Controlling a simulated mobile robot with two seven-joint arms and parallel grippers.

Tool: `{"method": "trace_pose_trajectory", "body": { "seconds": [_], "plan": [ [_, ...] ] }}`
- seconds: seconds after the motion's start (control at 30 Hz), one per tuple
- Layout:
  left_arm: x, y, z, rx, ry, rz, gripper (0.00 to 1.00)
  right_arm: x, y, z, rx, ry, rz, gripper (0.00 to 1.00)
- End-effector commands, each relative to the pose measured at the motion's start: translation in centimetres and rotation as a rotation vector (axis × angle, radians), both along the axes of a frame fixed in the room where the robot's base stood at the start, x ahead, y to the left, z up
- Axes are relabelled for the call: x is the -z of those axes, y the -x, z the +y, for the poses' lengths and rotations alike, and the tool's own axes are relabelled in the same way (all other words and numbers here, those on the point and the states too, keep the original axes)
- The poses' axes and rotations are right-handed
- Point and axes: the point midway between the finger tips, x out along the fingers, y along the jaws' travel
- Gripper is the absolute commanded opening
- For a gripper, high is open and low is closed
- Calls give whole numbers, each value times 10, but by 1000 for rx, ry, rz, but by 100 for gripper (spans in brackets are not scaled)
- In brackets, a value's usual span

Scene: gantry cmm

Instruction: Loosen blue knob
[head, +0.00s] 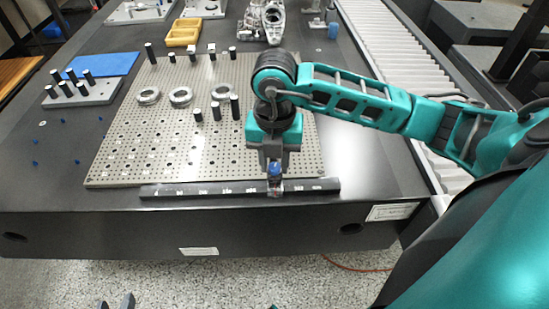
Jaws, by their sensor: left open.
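The blue knob (274,169) shows at the near edge of the perforated plate, above the dark rail (215,188). My right gripper (274,180) points down at the knob, with its body just behind and above it. Its fingers are small and partly hidden here, so I cannot tell whether they grip the knob or only stand around it.
The perforated plate (150,160) carries metal rings (181,96) and several black-and-white posts. A yellow tray (183,32), a blue mat (103,65) and a grey block with pins (82,94) stand further back. A roller conveyor (385,50) runs along the right.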

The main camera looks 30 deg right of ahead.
Motion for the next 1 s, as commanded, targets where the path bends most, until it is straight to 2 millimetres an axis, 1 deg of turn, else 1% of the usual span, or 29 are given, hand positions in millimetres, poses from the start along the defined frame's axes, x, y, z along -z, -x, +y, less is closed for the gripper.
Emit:
{"method": "trace_pose_trajectory", "body": {
  "seconds": [0.03, 0.3, 0.43, 0.63, 0.9, 0.93, 1.0],
  "plan": [
    [1, 1, 0, 0, 0, 2, 43, 0, 0, 0, 0, 0, 0, 26],
    [1, 2, -1, -4, 5, 6, 43, 0, 0, 0, 0, 0, 0, 0],
    [2, 2, -2, -6, 8, 5, 43, 0, 0, 0, -16, 0, -1, 0],
    [6, 2, -2, -6, 8, 5, 43, 0, -1, -1, -125, 1, -2, 0],
    [6, 2, -1, -5, 7, 6, 43, -1, 0, 0, -135, 1, -1, 0],
    [6, 2, -1, -5, 7, 6, 43, -1, 0, 0, -135, 1, -1, 28],
    [6, 2, -1, -4, 5, 6, 43, -1, 0, 0, -135, 0, -1, 35]
  ]
}}
